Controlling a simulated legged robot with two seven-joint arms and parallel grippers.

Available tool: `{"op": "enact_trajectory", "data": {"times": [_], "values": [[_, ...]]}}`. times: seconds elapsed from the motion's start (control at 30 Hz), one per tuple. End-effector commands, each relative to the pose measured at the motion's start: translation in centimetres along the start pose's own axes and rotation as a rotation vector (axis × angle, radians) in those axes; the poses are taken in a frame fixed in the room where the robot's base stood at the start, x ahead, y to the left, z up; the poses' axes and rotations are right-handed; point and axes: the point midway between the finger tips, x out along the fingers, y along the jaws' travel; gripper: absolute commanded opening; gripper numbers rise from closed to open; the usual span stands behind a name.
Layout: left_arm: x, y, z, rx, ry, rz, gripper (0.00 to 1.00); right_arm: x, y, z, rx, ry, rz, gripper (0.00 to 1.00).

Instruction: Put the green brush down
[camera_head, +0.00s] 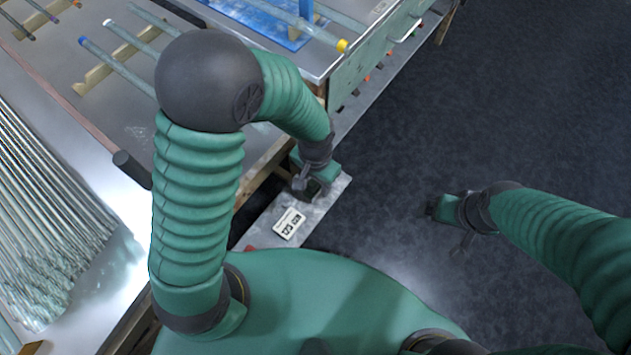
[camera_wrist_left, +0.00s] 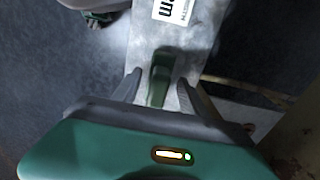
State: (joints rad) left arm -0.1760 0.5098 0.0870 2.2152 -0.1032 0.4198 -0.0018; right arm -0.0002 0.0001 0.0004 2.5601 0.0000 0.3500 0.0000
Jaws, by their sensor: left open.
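The green brush (camera_wrist_left: 160,72) shows in the left wrist view, lying on a grey metal shelf (camera_wrist_left: 205,62). It sits between the two spread fingers of my left gripper (camera_wrist_left: 161,90), with gaps at its sides. Its near end is partly hidden by the gripper body. In the head view my left gripper (camera_head: 309,187) is low over the shelf (camera_head: 262,226), and I cannot make out the brush there. My right gripper (camera_head: 447,222) hangs over the dark floor, away from the shelf; its jaw opening is unclear.
A white printed label (camera_head: 289,223) lies on the shelf near my left gripper. Open dark floor (camera_head: 530,100) lies to the right.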

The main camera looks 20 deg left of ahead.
Motion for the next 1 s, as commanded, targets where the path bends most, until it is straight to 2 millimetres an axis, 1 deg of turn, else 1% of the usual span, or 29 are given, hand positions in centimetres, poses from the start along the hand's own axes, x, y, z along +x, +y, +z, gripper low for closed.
{"op": "enact_trajectory", "data": {"times": [0.03,0.2,0.3,0.4,0.53,1.0], "values": [[-1.8,0.0,-0.1,0.001,0.003,-0.001,0.50,-1.1,0.0,-0.3,0.000,0.000,0.000,0.94],[-6.5,0.0,-0.1,0.000,0.005,-0.001,0.50,-3.1,0.0,-0.8,0.001,0.000,0.000,0.94],[-8.7,0.0,-0.1,-0.001,0.003,0.000,0.50,-3.9,0.0,-0.9,0.001,0.000,0.000,0.94],[-10.1,-0.1,-0.1,-0.001,0.002,0.000,0.50,-4.4,0.0,-1.0,0.001,0.000,0.000,0.94],[-10.7,0.0,0.0,0.001,0.000,0.000,0.50,-4.5,0.0,-1.1,0.001,0.000,0.000,0.94],[-10.7,0.0,0.0,0.001,-0.001,0.000,0.50,-4.4,0.0,-1.0,0.001,0.000,0.000,0.94]]}}
